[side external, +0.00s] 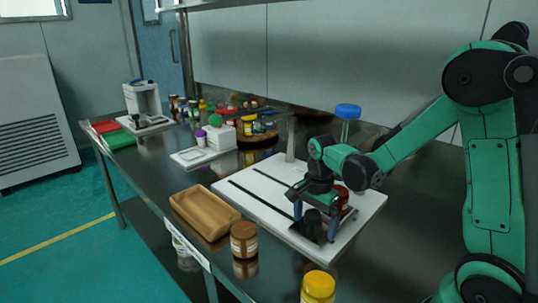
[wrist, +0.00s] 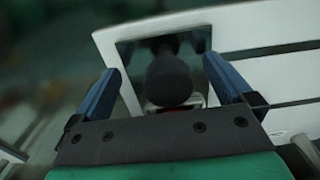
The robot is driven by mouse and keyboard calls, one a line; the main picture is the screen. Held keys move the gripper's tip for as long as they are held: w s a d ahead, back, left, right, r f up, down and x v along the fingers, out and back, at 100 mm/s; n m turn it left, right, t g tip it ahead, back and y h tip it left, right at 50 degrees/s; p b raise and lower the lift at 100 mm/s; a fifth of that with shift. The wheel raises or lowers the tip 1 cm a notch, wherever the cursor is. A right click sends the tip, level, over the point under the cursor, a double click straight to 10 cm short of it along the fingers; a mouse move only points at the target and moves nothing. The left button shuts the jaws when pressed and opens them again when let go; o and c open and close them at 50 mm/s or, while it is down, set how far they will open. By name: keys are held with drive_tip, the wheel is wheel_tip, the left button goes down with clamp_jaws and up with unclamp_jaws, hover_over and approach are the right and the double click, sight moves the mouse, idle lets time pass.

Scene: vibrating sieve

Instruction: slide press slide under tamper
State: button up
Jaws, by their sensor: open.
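The press slide (side external: 301,236), a dark square plate with a black knob (side external: 313,217), sits at the near end of the white press base (side external: 250,200). My gripper (side external: 315,222) is low over the slide, with its blue fingers apart and the knob between them. In the wrist view, the knob (wrist: 168,82) stands between the open fingers of my gripper (wrist: 162,68), with visible gaps on both sides. The slide (wrist: 196,40) shows behind the knob. A blue-topped part (side external: 347,111), perhaps the tamper, rises behind my wrist; its lower end is hidden.
A red item (side external: 342,196) is partly hidden behind my gripper. A wooden tray (side external: 205,212), a brown jar (side external: 244,240) and a yellow-lidded jar (side external: 318,287) stand near the base. Black slots run along the base. Several jars crowd the table's back.

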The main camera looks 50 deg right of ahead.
drive_tip(key=shift+r, duration=0.1)
drive_tip(key=shift+r, duration=4.45)
drive_tip(key=shift+s+a+r+n+t, duration=0.15)
drive_tip(key=shift+a+n+t, duration=0.25)
drive_tip(key=shift+n, duration=0.4)
drive_tip(key=s+a+n+t, duration=0.2)
drive_tip(key=a+n+t, duration=0.4)
drive_tip(key=n, duration=1)
drive_tip(key=shift+s+a+r, duration=0.2)
drive_tip(key=shift+a+r, duration=0.2)
drive_tip(key=shift+a, duration=0.7)
